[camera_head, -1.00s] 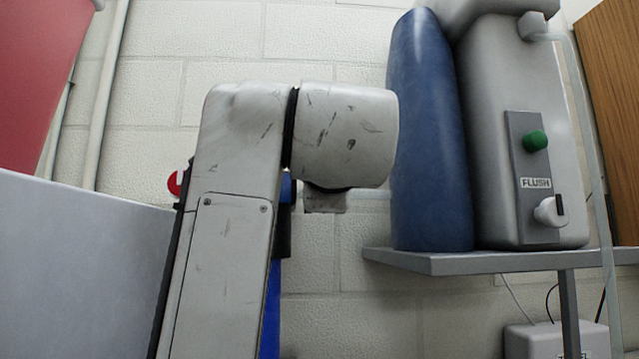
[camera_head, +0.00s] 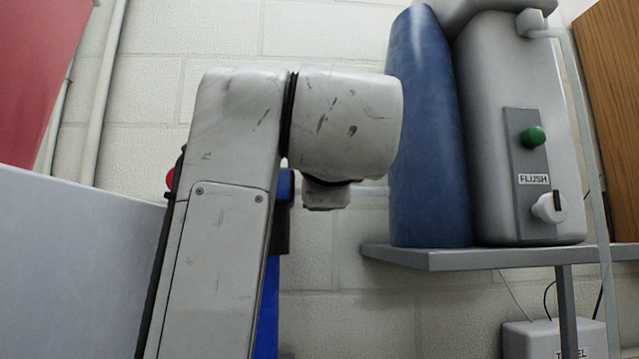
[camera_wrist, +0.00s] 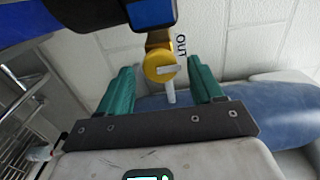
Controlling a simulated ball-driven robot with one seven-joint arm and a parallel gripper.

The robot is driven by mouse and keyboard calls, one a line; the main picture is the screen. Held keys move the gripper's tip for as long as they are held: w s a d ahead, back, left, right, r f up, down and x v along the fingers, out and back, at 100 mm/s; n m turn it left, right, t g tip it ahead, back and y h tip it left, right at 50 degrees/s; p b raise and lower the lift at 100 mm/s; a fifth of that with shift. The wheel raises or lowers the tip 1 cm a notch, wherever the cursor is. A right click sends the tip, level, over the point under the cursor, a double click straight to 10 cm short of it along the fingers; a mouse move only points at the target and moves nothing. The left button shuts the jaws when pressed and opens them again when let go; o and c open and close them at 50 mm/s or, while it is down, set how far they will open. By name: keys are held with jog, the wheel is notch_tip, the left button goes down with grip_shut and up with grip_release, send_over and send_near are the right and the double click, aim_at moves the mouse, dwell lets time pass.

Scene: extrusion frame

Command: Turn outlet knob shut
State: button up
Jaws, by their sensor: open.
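The outlet knob (camera_wrist: 158,64) is a round yellow knob with a pale bar across its face, beside lettering that reads "OUT" in the wrist view. My gripper (camera_wrist: 162,74) is open, with its two teal fingers on either side of the knob. A gap shows between each finger and the knob. I cannot tell how deep the knob sits between the fingertips. In the head view, my arm hides the knob and the gripper.
A blue fitting (camera_wrist: 150,14) is just beyond the knob. A blue cylinder (camera_head: 428,140) and a grey unit with a "FLUSH" panel (camera_head: 528,205) stand on a grey shelf (camera_head: 450,258) at right. A red part (camera_head: 170,180) peeks out left of my arm. Metal racking (camera_wrist: 22,95) is at left in the wrist view.

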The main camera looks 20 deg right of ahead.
jog(key=b+v, duration=0.2)
jog(key=v, duration=0.7)
jog(key=shift+s, duration=0.35)
jog(key=shift+a, duration=0.1)
